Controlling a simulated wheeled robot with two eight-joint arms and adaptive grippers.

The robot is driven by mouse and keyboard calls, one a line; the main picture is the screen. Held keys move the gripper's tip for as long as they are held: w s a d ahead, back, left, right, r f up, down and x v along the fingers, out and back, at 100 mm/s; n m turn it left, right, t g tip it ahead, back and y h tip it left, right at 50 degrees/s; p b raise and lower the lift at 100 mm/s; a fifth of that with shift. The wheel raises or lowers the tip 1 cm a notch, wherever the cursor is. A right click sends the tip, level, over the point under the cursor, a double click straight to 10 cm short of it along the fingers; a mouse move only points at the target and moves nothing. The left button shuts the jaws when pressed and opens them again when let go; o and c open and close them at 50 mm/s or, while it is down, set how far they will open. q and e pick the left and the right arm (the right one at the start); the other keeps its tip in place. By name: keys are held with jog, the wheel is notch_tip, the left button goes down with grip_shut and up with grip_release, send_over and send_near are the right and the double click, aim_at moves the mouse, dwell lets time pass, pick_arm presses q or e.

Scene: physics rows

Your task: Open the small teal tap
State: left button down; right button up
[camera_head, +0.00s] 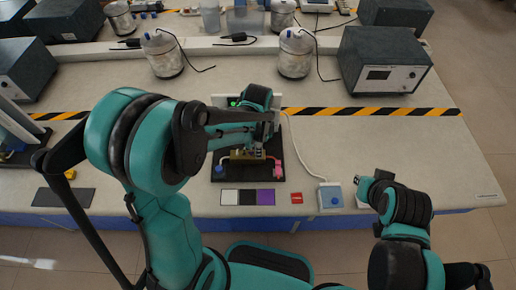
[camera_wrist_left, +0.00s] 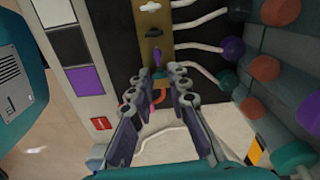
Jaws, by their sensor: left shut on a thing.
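A black board (camera_head: 294,177) on the bench carries a brass manifold (camera_head: 246,154). In the left wrist view, the manifold (camera_wrist_left: 150,50) carries a white tap (camera_wrist_left: 150,7), a black tap (camera_wrist_left: 153,32) and a purple tap (camera_wrist_left: 157,62) in a row. At the row's near end, my left gripper (camera_wrist_left: 165,74) is shut on a small teal tap (camera_wrist_left: 159,76); its fingers hide most of it. In the head view my left gripper (camera_head: 266,128) is over the board. My right gripper (camera_head: 364,183) is over the bench's front right, away from the board.
Hoses run from the manifold to coloured knobs, including a purple one (camera_wrist_left: 232,50). A blue-buttoned box (camera_head: 330,196), a red tile (camera_head: 296,198) and colour swatches (camera_head: 247,197) lie along the front edge. Metal canisters (camera_head: 295,55) and a grey instrument (camera_head: 383,62) stand behind.

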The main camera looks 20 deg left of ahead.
pick_arm(q)
jog(key=n, duration=0.3)
jog(key=c, duration=1.4)
grip_release()
jog(key=shift+c, duration=0.2)
notch_tip(320, 180, up, 12)
